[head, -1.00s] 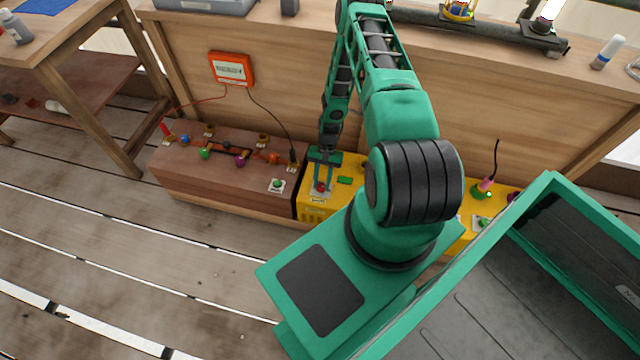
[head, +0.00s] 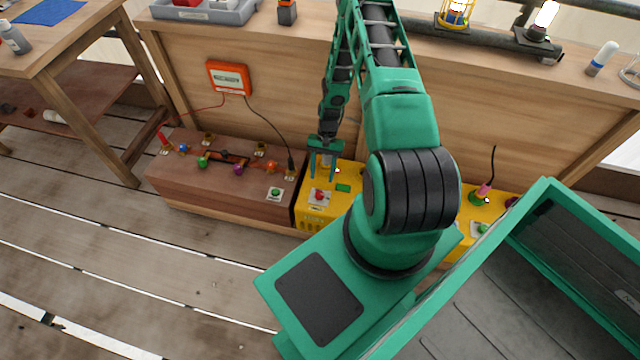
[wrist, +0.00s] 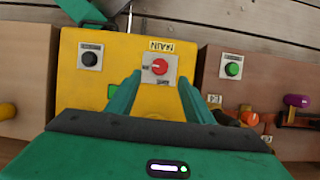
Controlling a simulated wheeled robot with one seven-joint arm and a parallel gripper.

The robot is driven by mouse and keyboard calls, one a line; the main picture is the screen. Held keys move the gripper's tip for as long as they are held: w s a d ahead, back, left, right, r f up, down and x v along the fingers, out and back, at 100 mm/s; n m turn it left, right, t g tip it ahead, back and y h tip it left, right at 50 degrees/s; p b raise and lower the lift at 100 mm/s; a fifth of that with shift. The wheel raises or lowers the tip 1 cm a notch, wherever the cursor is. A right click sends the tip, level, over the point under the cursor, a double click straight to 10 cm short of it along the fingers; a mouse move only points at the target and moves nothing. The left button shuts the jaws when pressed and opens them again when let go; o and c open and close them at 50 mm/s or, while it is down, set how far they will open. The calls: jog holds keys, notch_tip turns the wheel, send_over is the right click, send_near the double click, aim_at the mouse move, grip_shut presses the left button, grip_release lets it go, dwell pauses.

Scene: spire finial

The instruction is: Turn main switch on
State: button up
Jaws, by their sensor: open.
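The main switch (wrist: 159,68) is a red round knob on a white plate marked MAIN, on top of the yellow box (wrist: 115,60). In the head view the red switch (head: 319,195) sits at the box's left end. My gripper (wrist: 160,85) is open and empty, with its two green fingers on either side of the knob's near side in the wrist view. In the head view my gripper (head: 322,175) hangs above and just behind the switch, apart from it. The green indicator (head: 343,188) on the box is beside the switch.
A black knob (wrist: 90,58) is on the same yellow box. A brown box (head: 215,180) with a green button (head: 275,194), coloured knobs and wires stands close to the left. An orange meter (head: 229,78) hangs on the wooden panel behind. Plank floor (head: 130,270) is clear in front.

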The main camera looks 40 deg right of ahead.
jog(key=shift+v, duration=1.2)
jog(key=s+d+r+n+h, duration=0.1)
jog(key=d+r+h, duration=0.1)
jog(key=r, duration=1.5)
jog(key=s+d+r+n+h, duration=0.1)
jog(key=r+n, duration=0.1)
jog(key=r, duration=1.5)
jog(key=s+a+r+t+h, duration=0.1)
jog(key=s+a+r, duration=0.2)
jog(key=s+r, duration=0.8)
jog(key=s+a+r+t, duration=0.1)
jog(key=s+a+r, duration=0.1)
jog(key=s+r, duration=0.2)
jog(key=s+a+r+n, duration=0.1)
jog(key=s+a+r, duration=0.2)
jog(key=s, duration=0.4)
jog(key=shift+a+r+t+y, duration=0.25)
jog(key=shift+r+t+y, duration=0.05)
jog(key=shift+r+t, duration=0.1)
